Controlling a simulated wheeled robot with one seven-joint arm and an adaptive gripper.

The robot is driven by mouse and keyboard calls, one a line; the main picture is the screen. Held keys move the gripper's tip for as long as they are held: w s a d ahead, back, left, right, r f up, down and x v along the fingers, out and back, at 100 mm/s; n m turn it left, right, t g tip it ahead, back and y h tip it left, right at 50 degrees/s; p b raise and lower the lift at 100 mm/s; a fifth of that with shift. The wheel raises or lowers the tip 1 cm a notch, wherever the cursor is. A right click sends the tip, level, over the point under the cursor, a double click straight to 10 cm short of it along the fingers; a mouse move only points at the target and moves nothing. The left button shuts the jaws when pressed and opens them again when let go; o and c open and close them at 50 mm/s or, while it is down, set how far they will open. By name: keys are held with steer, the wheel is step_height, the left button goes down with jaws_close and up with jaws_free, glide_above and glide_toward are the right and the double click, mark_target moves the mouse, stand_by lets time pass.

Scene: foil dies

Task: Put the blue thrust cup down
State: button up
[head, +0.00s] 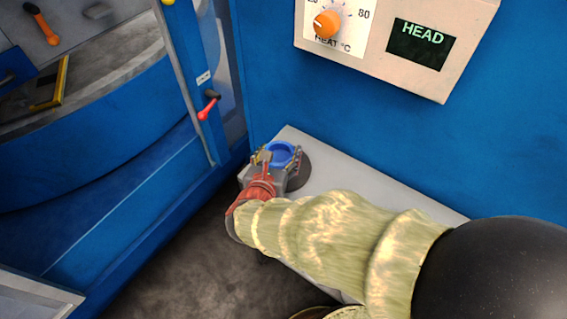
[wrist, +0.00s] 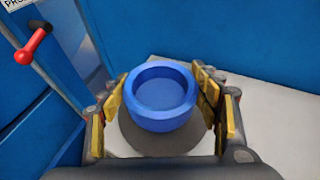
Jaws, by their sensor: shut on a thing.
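The blue thrust cup (wrist: 160,96) is a round, open-topped cup, seen from above between the yellow-padded fingers of my gripper (wrist: 163,100). My gripper is shut on it. In the head view the blue cup (head: 281,153) shows at the end of my arm, with my gripper (head: 279,160) around it, over the far left end of a light grey bench (head: 335,172). A dark round disc (wrist: 160,138) lies beneath the cup in the wrist view. I cannot tell whether the cup touches the disc.
A blue panel wall (head: 400,135) stands behind the bench, with a control box (head: 385,70) carrying an orange dial (head: 327,24). A red-handled lever (head: 208,106) is on the blue frame to the left. The bench to the right of the cup looks clear.

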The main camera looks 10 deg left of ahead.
mark_target(281, 156)
steer(key=w+f, duration=0.1)
steer(key=w+f+b, duration=0.1)
steer(key=w+f, duration=0.1)
steer(key=shift+d+f, duration=0.15)
steer(key=shift+f, duration=0.15)
steer(key=shift+w+f+b, duration=0.15)
steer(key=shift+f+b, duration=0.9)
steer(key=shift+f, duration=0.6)
steer(key=shift+f, duration=0.1)
steer(key=o, duration=1.4)
steer(key=shift+s+r, duration=0.2)
steer(key=shift+r, duration=0.05)
steer(key=p+v, duration=0.3)
steer(key=v, duration=0.8)
steer(key=shift+s+p, duration=0.35)
